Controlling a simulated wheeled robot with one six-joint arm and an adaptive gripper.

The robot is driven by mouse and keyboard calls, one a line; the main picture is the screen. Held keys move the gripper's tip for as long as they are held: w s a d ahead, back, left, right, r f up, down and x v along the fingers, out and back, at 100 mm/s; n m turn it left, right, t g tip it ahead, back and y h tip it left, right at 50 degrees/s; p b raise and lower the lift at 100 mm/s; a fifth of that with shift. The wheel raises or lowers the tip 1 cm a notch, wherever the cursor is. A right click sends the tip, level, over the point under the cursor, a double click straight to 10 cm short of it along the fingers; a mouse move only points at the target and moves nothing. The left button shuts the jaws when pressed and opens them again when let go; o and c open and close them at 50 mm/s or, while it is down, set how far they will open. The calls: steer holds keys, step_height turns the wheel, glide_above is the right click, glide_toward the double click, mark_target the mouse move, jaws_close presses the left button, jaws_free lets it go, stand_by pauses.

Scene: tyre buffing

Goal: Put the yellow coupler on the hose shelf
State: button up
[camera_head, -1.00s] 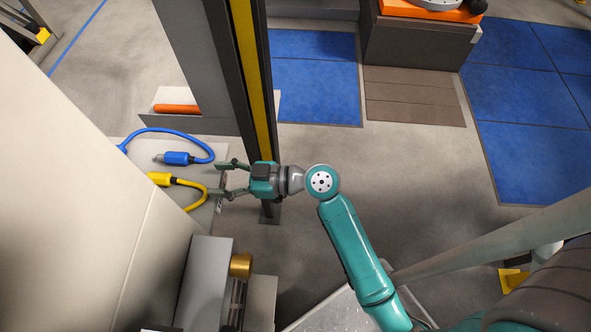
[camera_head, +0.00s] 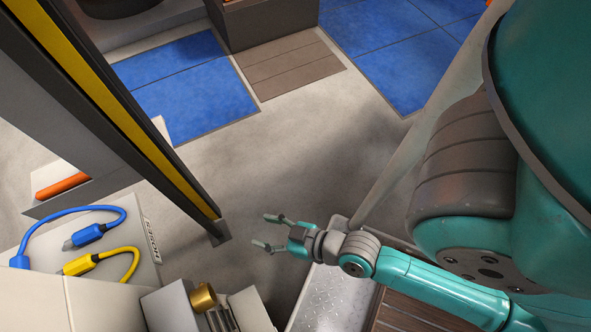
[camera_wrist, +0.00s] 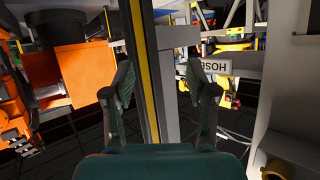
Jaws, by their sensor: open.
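The yellow coupler (camera_head: 80,266) lies on the hose shelf (camera_head: 148,268) at the lower left of the head view, its yellow hose curving to the right. A blue coupler (camera_head: 88,235) with a blue hose lies just behind it on the same shelf. My gripper (camera_head: 264,231) is open and empty, right of the shelf and apart from it, beyond the dark post. In the wrist view my gripper (camera_wrist: 163,82) has its fingers spread with nothing between them. The shelf edge with its HOSE label (camera_wrist: 216,66) shows there behind the right finger.
A dark post with a yellow stripe (camera_head: 125,118) stands between the shelf and the open floor. A brass cylinder (camera_head: 203,297) sits on grey blocks near the shelf's front right. An orange cylinder (camera_head: 62,185) lies behind the shelf. Grey floor is clear beyond my gripper.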

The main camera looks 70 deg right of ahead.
steer(key=s+d+r+t+h, duration=0.1)
steer(key=s+r, duration=0.7)
steer(key=s, duration=0.3)
steer(key=shift+d+r, duration=0.3)
steer(key=shift+d, duration=0.05)
steer(key=shift+s, duration=0.1)
stand_by(0.4)
